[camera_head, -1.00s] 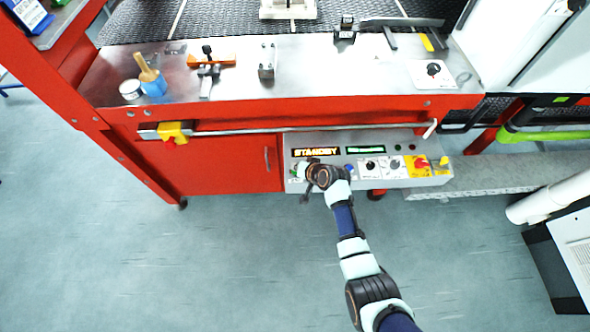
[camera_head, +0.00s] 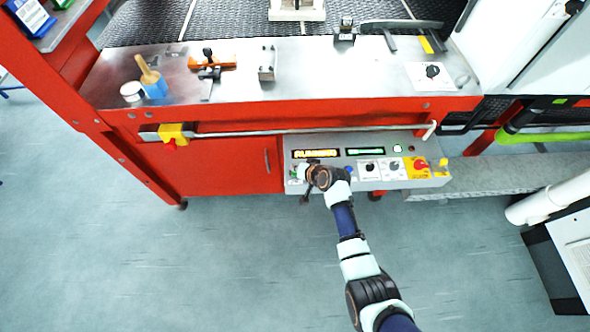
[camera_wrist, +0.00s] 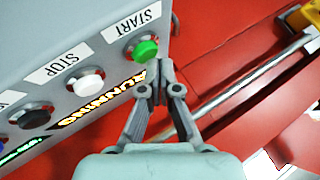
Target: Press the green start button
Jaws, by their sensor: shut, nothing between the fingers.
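The green start button (camera_wrist: 146,49) sits in a metal ring under the START label on the grey control panel (camera_wrist: 100,20). My gripper (camera_wrist: 160,66) is shut and empty, its fingertips right beside the green button in the wrist view. I cannot tell whether they touch it. In the head view my gripper (camera_head: 304,184) is at the left end of the panel, and my wrist hides part of that end. The panel's display (camera_head: 316,153) reads RUNNING, and it also shows in the wrist view (camera_wrist: 103,100).
A white stop button (camera_wrist: 85,83) and a dark button (camera_wrist: 34,116) lie beside the start button. A red emergency knob (camera_head: 420,164) is farther right. A metal rail (camera_head: 300,129) runs above the panel. The floor in front is clear.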

